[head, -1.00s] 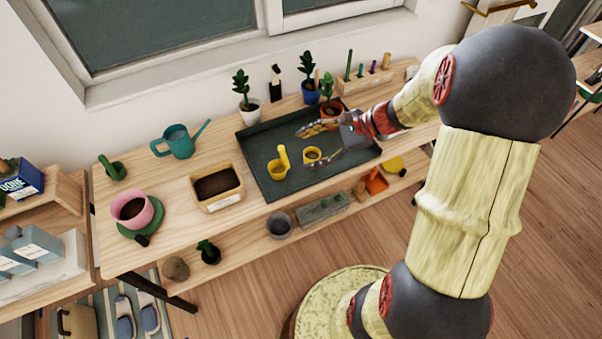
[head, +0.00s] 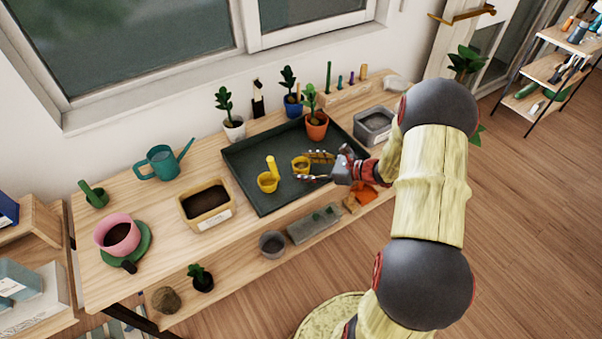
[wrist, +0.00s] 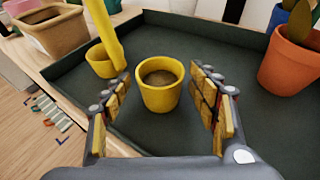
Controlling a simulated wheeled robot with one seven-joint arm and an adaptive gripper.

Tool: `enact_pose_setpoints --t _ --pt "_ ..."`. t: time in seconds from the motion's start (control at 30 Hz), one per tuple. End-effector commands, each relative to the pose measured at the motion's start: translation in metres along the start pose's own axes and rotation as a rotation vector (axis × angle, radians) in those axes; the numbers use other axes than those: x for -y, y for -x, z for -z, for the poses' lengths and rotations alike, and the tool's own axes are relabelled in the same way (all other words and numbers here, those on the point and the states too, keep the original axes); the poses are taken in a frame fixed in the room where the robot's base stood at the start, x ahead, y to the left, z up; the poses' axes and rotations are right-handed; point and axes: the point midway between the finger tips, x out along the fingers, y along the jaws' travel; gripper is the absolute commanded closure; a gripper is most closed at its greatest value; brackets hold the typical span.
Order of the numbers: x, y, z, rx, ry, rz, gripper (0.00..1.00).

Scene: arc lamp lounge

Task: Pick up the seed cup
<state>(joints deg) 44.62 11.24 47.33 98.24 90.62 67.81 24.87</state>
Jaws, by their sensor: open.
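The seed cup, a small yellow cup with brown contents (head: 300,165), stands upright on a dark green tray (head: 249,183). In the wrist view the cup (wrist: 160,95) is between my two fingers, with a visible gap on each side. My gripper (head: 309,168) is open and comes in from the right, low over the tray. Its fingers (wrist: 160,78) have gold pads facing the cup. The cup's lower front shows clear of the fingers in the wrist view.
A yellow cup with a tall upright handle (head: 268,181) stands close left of the seed cup. A potted plant in terracotta (head: 316,127) stands at the tray's back. A tan planter (head: 207,208) is left of the tray. The tray's front left is bare.

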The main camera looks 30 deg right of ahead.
Motion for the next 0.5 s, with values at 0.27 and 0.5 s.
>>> enact_pose_setpoints --t 0.27,0.5 --pt "0.0005 -0.0176 -0.0013 0.001 0.001 0.000 0.40" --pt "0.0005 -0.0170 -0.0015 0.001 0.002 0.000 0.46"
